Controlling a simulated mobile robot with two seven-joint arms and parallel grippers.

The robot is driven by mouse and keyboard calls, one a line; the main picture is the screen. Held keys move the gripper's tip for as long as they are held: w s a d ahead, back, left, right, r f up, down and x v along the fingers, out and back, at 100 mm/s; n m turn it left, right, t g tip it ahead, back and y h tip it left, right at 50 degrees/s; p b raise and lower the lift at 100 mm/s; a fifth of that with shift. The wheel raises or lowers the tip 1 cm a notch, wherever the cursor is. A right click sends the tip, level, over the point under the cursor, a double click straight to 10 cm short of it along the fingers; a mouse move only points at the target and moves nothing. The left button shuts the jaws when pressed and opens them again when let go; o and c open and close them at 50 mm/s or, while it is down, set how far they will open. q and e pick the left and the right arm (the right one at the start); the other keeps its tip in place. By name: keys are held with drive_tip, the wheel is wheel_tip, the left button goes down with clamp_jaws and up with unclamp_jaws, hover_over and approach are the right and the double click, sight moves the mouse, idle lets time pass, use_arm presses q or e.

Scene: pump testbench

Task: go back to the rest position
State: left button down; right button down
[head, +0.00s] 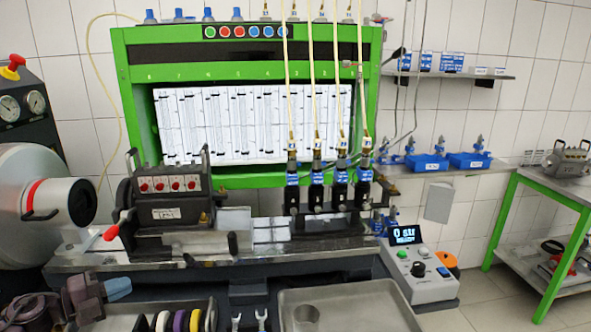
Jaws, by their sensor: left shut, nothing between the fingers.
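My left gripper (118,288) shows at the lower left corner, in front of the bench. Its fingers are together with nothing between them, and it is clear of the pump parts. My right gripper is not in view. The green-framed testbench (120,50) stands against the tiled wall. A black pump block (165,195) with several red-marked parts sits on its bench at the left. Several black injectors (316,196) with blue collars hang on pale hoses to its right.
A metal tray (370,300) with a metal cup (306,318) lies at the front. A rack of coloured rolls (180,320) is beside my left gripper. A control box (420,275) stands right of the bench. A green table (545,185) is at the far right.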

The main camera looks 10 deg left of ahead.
use_arm(q)
drive_tip(key=s+d+f+n+g+y, duration=0.3)
drive_tip(key=s+d+f+n+y, duration=0.15)
drive_tip(key=s+n, duration=0.5)
drive_tip(key=s+d+f+n+g+y, duration=0.35)
drive_tip(key=s+d+n, duration=0.35)
drive_tip(key=s, duration=0.4)
drive_tip(key=s+d+f+n+g+y, duration=0.25)
drive_tip(key=s+d+n+y, duration=0.2)
drive_tip(key=s+n, duration=0.55)
drive_tip(key=w+f+m+t, duration=0.1)
drive_tip(key=w+f+t, duration=0.7)
drive_tip(key=f, duration=0.3)
drive_tip(key=shift+h, duration=0.45)
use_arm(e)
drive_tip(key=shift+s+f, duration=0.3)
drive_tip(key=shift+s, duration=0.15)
use_arm(q)
drive_tip(key=shift+w, duration=0.1)
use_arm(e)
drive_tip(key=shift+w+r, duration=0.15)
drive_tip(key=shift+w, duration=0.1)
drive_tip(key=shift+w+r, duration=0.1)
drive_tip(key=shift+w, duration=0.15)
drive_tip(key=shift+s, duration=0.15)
